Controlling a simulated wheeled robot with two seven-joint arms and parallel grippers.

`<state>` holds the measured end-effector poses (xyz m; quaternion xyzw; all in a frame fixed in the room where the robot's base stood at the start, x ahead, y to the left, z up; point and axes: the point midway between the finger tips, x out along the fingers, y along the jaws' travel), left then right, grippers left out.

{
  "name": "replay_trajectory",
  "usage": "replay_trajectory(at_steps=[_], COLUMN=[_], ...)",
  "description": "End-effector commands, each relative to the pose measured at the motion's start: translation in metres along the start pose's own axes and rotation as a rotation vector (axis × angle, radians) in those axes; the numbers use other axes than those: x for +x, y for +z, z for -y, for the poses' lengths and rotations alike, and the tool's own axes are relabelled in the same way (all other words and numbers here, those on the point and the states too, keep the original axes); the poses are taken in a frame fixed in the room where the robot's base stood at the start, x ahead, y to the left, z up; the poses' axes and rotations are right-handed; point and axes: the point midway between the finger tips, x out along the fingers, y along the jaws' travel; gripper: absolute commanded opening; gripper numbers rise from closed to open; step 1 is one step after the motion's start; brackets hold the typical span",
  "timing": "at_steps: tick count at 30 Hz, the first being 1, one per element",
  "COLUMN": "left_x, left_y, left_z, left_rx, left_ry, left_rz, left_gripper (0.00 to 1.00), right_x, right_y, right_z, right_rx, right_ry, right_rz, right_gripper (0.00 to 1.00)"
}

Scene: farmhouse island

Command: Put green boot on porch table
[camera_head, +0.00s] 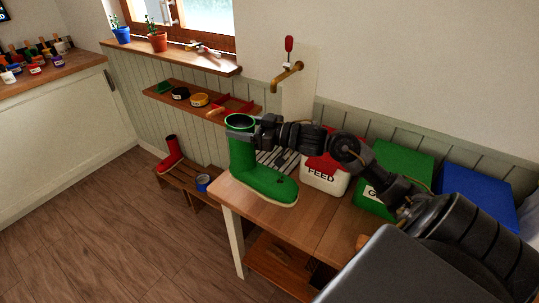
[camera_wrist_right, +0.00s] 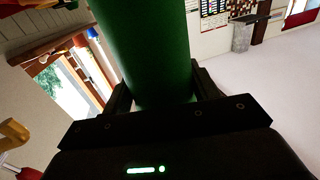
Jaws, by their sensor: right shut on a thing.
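The green boot (camera_head: 262,180) is upright at the left end of the wooden porch table (camera_head: 310,222), its toe toward the lower right. Its sole looks on or just above the tabletop; I cannot tell whether it touches. My right gripper (camera_head: 246,136) is shut on the boot's shaft near the top. In the right wrist view the green shaft (camera_wrist_right: 150,60) stands between the fingers of the right gripper (camera_wrist_right: 155,95). My left gripper is not in view.
A red-and-white FEED bin (camera_head: 322,180), a green bin (camera_head: 400,165) and a blue bin (camera_head: 478,190) stand on the table's right part. A low bench with a red boot (camera_head: 171,150) and a blue tin (camera_head: 203,183) is at left. A wall shelf (camera_head: 175,91) is behind.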

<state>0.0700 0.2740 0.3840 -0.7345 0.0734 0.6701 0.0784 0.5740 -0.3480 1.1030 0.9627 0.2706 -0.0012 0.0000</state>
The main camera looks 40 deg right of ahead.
Motion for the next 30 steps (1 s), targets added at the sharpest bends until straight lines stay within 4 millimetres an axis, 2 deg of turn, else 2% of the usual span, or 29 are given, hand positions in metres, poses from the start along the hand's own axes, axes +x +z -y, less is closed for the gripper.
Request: replay_trajectory(at_steps=[3,6,12,22,30], left_x=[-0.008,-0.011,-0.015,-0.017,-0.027], left_y=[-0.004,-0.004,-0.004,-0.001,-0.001], left_z=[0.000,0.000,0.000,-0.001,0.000], left_rx=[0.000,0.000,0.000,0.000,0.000], left_ry=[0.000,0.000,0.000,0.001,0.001], left_rz=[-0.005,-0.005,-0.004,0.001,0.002], left_gripper=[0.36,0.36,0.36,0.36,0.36], right_x=[-0.024,-0.040,-0.061,-0.070,-0.072], right_y=[0.009,0.030,0.055,0.067,0.096], right_z=[-0.002,-0.003,-0.005,-0.006,-0.006], right_rx=[0.001,0.006,0.001,0.000,0.001], right_ry=[0.002,0.002,0.001,0.000,-0.001], right_rz=[0.004,0.004,-0.001,-0.001,-0.004], right_gripper=[0.10,0.10,0.10,0.10,0.10])
